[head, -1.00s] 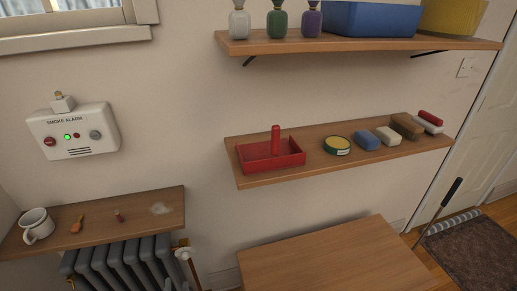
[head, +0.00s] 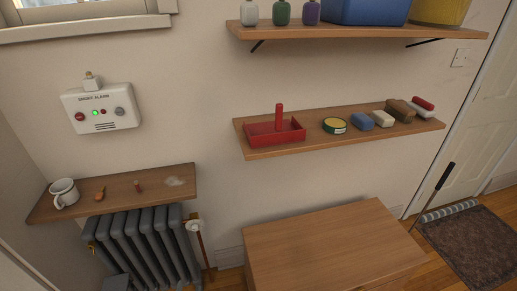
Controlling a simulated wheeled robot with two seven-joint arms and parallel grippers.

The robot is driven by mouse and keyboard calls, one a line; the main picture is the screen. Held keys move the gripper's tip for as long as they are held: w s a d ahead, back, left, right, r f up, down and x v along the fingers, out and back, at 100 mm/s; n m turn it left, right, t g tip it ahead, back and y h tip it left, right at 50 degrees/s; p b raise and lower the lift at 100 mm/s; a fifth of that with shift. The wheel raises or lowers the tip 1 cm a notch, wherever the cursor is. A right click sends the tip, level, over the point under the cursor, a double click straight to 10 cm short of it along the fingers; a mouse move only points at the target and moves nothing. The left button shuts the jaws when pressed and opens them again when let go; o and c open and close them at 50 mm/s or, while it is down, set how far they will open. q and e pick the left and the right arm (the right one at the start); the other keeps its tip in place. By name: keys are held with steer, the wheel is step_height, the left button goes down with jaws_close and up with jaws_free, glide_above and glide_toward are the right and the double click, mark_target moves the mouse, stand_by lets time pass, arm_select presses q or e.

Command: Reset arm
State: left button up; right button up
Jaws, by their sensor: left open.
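The rest of the left arm is out of view. My right gripper is not in view. The white smoke alarm (head: 102,108) is on the wall at the left, with a green light lit and a red button at its left.
A low wooden shelf (head: 115,193) above the grey radiator (head: 140,240) holds a white mug (head: 63,192) and small items. A wooden table (head: 320,245) has a bare top.

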arm_select(q)
steer(key=s+f+n+g+h+b, duration=0.1)
steer(key=s+f+g, duration=0.3)
steer(key=s+f, duration=0.45)
steer(key=s+f+n+g+h+b, duration=0.1)
steer(key=s+f+g+b, duration=0.3)
steer(key=f, duration=0.8)
steer(key=s+a+f+g+b, duration=0.1)
steer(key=s+a+f+g, duration=0.1)
steer(key=s+f, duration=0.3)
steer(key=s+a+f+g, duration=0.2)
steer(key=s+f, duration=0.3)
steer(key=s, duration=0.7)
steer(key=s+a+f+n+g+b, duration=0.1)
steer(key=s+a+f+g, duration=0.1)
steer(key=s+f, duration=0.3)
steer(key=s, duration=0.3)
steer(key=shift+s+f+g+h+b, duration=0.25)
steer(key=shift+s+g+h+b, duration=0.05)
steer(key=shift+s+h+b, duration=0.1)
